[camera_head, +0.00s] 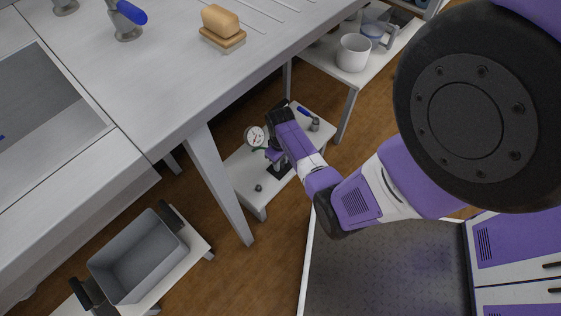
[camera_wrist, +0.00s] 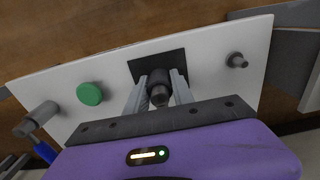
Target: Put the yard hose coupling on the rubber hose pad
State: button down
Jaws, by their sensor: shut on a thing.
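The yard hose coupling (camera_wrist: 160,90), a dark grey rounded cylinder, is between the fingers of my gripper (camera_wrist: 160,98), which is shut on it. The rubber hose pad (camera_wrist: 148,66) is a flat black square on a low white table. In the wrist view the coupling overlaps the pad's near part; I cannot tell whether it touches it. In the head view my gripper (camera_head: 274,156) is over the low table, just above the pad (camera_head: 280,169), and mostly hides the coupling.
The low table (camera_head: 241,172) also holds a small dark fitting (camera_head: 258,188), a blue-handled valve (camera_head: 314,124) and a green disc (camera_wrist: 90,93). A dial gauge (camera_head: 256,137) shows beside my gripper. A tall workbench leg (camera_head: 220,185) stands close on the left.

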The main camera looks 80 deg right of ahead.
jog(key=shift+f, duration=0.5)
jog(key=c, duration=1)
grip_release()
notch_tip(320, 180, up, 8)
jog(key=p, duration=0.3)
jog(key=shift+s, duration=0.1)
